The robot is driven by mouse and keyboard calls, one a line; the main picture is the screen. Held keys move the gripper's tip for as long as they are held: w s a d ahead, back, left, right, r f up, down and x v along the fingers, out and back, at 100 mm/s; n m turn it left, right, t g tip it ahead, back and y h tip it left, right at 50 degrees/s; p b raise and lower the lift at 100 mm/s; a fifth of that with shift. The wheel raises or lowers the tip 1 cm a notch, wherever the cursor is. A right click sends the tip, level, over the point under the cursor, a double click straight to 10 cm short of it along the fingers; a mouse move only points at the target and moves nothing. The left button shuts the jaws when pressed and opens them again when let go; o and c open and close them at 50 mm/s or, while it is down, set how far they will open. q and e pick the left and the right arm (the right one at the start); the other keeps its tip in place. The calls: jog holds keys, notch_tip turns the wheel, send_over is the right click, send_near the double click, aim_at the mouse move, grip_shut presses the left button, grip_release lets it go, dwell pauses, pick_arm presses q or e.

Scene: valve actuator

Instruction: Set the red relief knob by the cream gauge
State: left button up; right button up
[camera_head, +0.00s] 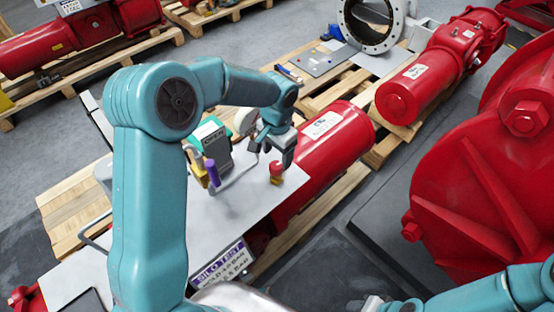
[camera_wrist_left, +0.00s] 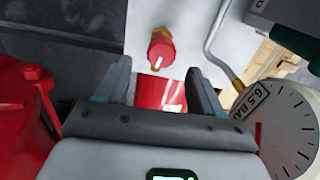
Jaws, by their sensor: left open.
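The red relief knob (camera_head: 276,170) stands on the grey-white panel near its right edge. In the left wrist view the knob (camera_wrist_left: 160,50) has a pale mark on its face and a brass-coloured collar. My left gripper (camera_head: 271,150) is open just above and beside the knob. In the left wrist view the spread fingers (camera_wrist_left: 160,82) have the knob beyond their tips and between their lines, apart from both. The cream gauge (camera_wrist_left: 290,128) is at the right with a "6.5 BAR" tag; in the head view the gauge (camera_head: 245,121) is partly hidden by my left arm. My right gripper (camera_head: 375,303) barely shows at the bottom edge.
A bent grey pipe (camera_wrist_left: 213,35) runs between knob and gauge. Purple (camera_head: 212,173) and yellow (camera_head: 200,167) handles and an "OPEN" indicator (camera_head: 215,142) stand left of the knob. A red cylinder (camera_head: 335,145) lies close behind the panel. A large red housing (camera_head: 480,180) stands at the right.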

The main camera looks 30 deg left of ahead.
aim_at(277, 164)
pick_arm(q)
notch_tip(277, 164, down, 4)
jog(key=shift+s+a, duration=0.1)
jog(key=shift+a, duration=0.05)
jog(key=shift+f, duration=0.45)
jog(key=shift+c, duration=0.9)
jog(key=shift+r, duration=0.1)
jog(key=c, duration=0.9)
